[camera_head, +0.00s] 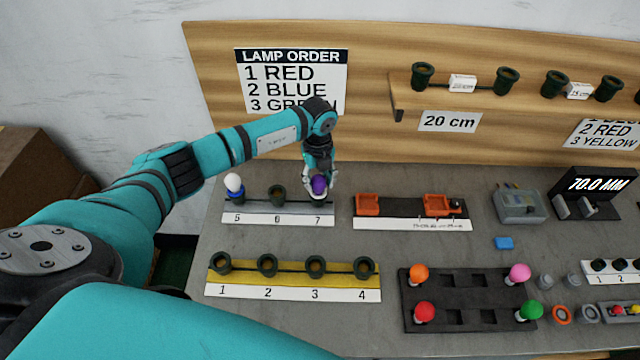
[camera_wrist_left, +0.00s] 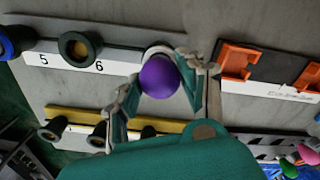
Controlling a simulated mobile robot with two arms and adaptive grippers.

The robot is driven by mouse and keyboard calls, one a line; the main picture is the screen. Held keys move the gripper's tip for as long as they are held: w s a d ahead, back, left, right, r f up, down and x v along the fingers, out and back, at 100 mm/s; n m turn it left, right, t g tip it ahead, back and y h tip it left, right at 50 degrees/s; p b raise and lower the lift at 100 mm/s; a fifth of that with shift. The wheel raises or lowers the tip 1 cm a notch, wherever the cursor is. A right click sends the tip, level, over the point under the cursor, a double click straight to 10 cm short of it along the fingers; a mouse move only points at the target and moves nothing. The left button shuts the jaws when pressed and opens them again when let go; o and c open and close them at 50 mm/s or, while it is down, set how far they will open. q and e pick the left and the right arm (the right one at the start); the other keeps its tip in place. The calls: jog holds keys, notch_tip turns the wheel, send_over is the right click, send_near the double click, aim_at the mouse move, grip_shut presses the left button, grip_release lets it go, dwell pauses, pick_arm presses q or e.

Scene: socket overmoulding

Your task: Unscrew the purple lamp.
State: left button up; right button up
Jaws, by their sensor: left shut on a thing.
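The purple lamp (camera_head: 319,186) is at position 7 of the back socket strip (camera_head: 260,219). My left gripper (camera_head: 320,192) comes down from above and is shut on the purple lamp. In the left wrist view the lamp (camera_wrist_left: 159,77) sits between the two fingers of the gripper (camera_wrist_left: 158,85). The lamp and fingers hide most of the socket at 7, so I cannot tell how far the lamp sits in it. My right gripper is not in view.
A white lamp (camera_head: 233,184) stands at position 5; socket 6 (camera_head: 277,193) is empty. In front is a yellow strip (camera_head: 290,279) with empty sockets 1 to 4. A black tray (camera_head: 470,297) holds orange, pink, red and green lamps. Orange holders (camera_head: 368,203) stand right of the gripper.

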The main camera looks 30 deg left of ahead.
pick_arm(q)
jog(key=o, duration=1)
